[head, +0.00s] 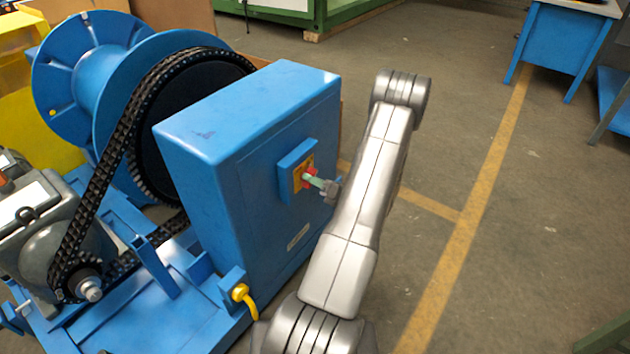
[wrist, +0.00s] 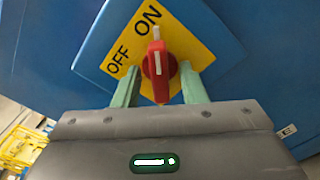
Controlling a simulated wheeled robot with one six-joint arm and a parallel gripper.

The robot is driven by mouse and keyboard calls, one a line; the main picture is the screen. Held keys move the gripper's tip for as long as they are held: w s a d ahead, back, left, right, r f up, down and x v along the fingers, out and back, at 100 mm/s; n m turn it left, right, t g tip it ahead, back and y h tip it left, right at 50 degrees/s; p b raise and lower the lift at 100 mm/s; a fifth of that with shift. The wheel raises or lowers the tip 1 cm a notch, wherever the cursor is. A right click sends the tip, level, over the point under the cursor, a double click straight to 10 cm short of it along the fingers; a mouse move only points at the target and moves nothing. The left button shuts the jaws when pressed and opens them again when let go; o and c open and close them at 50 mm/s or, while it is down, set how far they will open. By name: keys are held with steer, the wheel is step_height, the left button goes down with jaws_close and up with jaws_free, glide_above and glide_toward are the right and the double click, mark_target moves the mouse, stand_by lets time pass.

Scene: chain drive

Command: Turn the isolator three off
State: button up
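The isolator is a red rotary knob (wrist: 158,70) on a yellow plate (wrist: 196,50) marked OFF and ON. In the wrist view its white mark points up toward the word ON. In the head view the red knob (head: 309,174) sits on the side of the blue cabinet (head: 262,135). My gripper (wrist: 159,68) has its two pale green fingers on either side of the knob, with yellow plate showing between each finger and the knob. It is open. In the head view my gripper (head: 318,183) is at the knob, and its far finger is hard to make out.
A black chain (head: 105,185) runs over a large sprocket beside the cabinet, near a blue drum (head: 100,80). A yellow hooked part (head: 243,297) is low at the cabinet's front corner. The floor (head: 530,220) to the right is clear, with a blue bench (head: 562,40) at the back.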

steer(key=shift+c, duration=0.5)
jaws_close()
steer(key=shift+f+n+b, duration=0.1)
steer(key=shift+n+b, duration=0.3)
steer(key=n+b, duration=1.6)
steer(key=n, duration=0.1)
steer(key=shift+s, duration=0.1)
steer(key=shift+b, duration=0.35)
